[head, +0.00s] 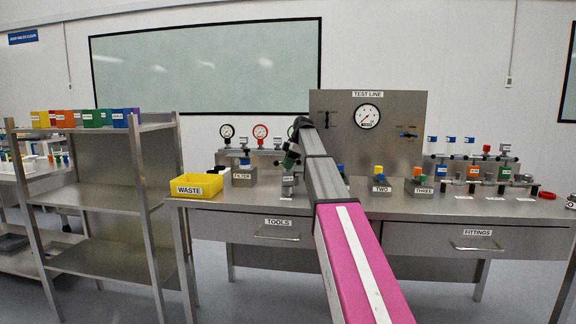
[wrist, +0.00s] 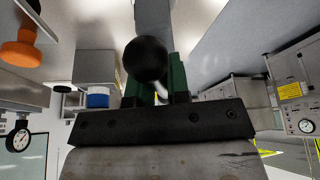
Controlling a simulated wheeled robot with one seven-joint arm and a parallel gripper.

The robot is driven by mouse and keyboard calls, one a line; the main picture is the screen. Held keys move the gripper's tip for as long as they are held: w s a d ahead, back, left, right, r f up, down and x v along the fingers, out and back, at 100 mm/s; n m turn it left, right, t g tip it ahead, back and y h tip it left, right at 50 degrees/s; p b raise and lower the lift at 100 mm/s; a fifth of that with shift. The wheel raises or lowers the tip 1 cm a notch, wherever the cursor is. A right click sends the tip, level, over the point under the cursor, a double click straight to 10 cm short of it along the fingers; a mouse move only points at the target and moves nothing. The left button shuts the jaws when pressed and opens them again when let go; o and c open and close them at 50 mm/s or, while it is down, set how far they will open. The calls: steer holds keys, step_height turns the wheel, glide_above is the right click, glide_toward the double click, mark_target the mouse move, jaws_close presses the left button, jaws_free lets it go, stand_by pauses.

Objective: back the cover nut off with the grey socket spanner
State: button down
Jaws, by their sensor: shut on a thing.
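My gripper (head: 291,160) is low over the bench, above a small grey labelled block (head: 288,186). In the wrist view its green fingers (wrist: 156,88) are shut on a tool with a round black end (wrist: 145,59), which I take to be the socket spanner. The black end faces the camera and hides most of the tool, so its grey socket cannot be made out. The cover nut cannot be made out in either view. Whether the tool is seated on anything cannot be told.
A yellow WASTE bin (head: 197,186) is at the bench's left end, beside the FILTER block (head: 243,177). Blocks TWO (head: 381,184) and THREE (head: 419,183) stand right of my arm. The TEST LINE panel (head: 400,130) rises behind. A blue-capped block (wrist: 97,70) is near my gripper.

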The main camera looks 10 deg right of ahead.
steer(key=shift+r, duration=0.15)
steer(key=shift+r, duration=3.4)
steer(key=m+t, duration=0.1)
steer(key=m, duration=0.2)
steer(key=shift+s+a, duration=0.1)
steer(key=shift+s, duration=0.05)
steer(key=m+t, duration=0.1)
steer(key=m, duration=0.3)
steer(key=shift+r+m+t+h, duration=0.1)
steer(key=shift+m+t+h, duration=0.3)
steer(key=m, duration=0.2)
steer(key=m+t+h, duration=0.1)
steer(key=m, duration=0.1)
steer(key=r+m+h, duration=0.1)
steer(key=m, duration=0.1)
steer(key=shift+t, duration=0.3)
steer(key=shift+f, duration=0.2)
